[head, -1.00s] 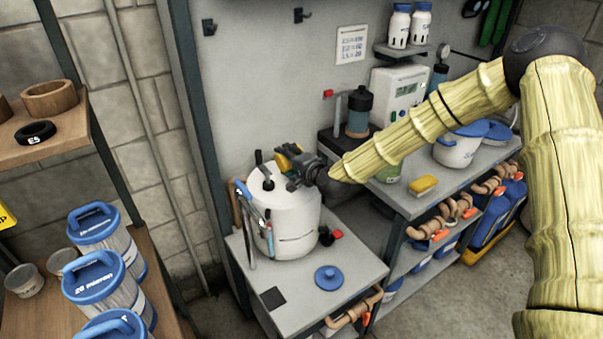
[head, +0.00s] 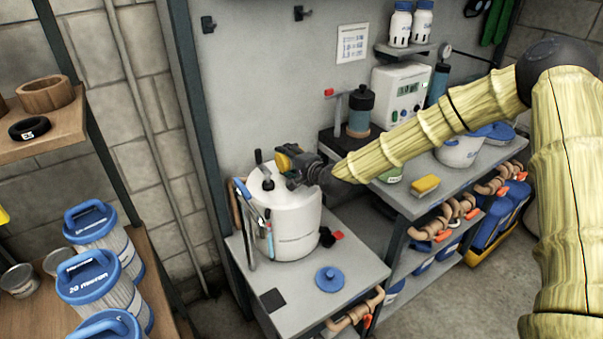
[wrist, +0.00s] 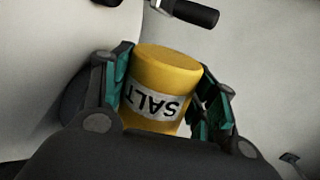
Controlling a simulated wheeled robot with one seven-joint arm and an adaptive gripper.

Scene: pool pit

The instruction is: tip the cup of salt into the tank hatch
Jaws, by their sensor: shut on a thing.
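My gripper (wrist: 165,102) is shut on the yellow cup of salt (wrist: 165,68), its teal pads on either side. In the wrist view the SALT label is upside down and a plain yellow end faces up the picture; the cup's mouth and any salt are not visible. In the head view the gripper (head: 296,168) and cup (head: 284,160) are over the top of the white tank (head: 290,228). The hatch opening cannot be made out there. A blue round lid (head: 330,279) lies on the grey bench.
The bench (head: 345,262) bears tools at the tank's left side and a small red-and-black item to its right. A shelf with blue-topped filters (head: 92,277) stands at left. A sponge (head: 425,185) and white pot (head: 461,152) are on the right-hand bench.

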